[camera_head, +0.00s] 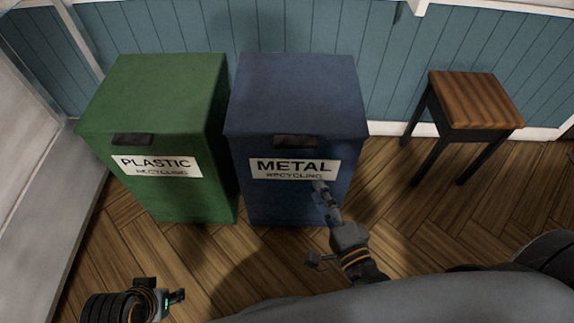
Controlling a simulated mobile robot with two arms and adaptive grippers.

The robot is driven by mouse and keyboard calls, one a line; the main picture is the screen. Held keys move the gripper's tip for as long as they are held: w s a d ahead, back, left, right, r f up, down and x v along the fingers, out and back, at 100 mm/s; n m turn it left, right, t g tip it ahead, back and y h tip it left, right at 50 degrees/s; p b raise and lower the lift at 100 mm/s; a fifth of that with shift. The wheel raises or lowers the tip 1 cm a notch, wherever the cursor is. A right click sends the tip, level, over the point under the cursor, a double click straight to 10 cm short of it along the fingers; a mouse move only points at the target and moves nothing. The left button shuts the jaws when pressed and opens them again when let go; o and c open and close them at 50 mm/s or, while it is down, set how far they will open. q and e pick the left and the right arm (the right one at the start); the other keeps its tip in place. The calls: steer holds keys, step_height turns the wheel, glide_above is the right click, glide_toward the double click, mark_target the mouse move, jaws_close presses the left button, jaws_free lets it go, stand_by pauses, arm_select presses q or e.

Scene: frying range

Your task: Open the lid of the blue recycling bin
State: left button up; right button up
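The blue recycling bin (295,95) stands upright in the middle of the view with its lid closed. Its front has a dark handle (297,141) under the lid edge and a white "METAL RECYCLING" label (294,168). My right gripper (321,188) is in front of the bin, just at the label's lower right edge and below the handle. Its fingers look close together, but I cannot tell if they are shut or touch the bin. My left gripper (178,296) is low at the left, away from the bins, and its fingers are partly hidden.
A green bin (160,95) labelled "PLASTIC RECYCLING" stands close at the blue bin's left, lid closed. A wooden stool (475,98) stands at the right. A blue panelled wall (300,25) is behind. The wooden floor (410,220) between bin and stool is clear.

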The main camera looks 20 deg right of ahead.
mark_target(298, 148)
steer(key=shift+m+t, duration=0.3)
steer(key=w, duration=0.4)
steer(key=w+a+b, duration=0.1)
steer(key=w, duration=0.4)
steer(key=w+r, duration=0.1)
steer(key=w, duration=0.3)
steer(key=shift+w+a, duration=0.25)
steer(key=shift+w, duration=0.05)
steer(key=shift+c, duration=0.4)
jaws_close()
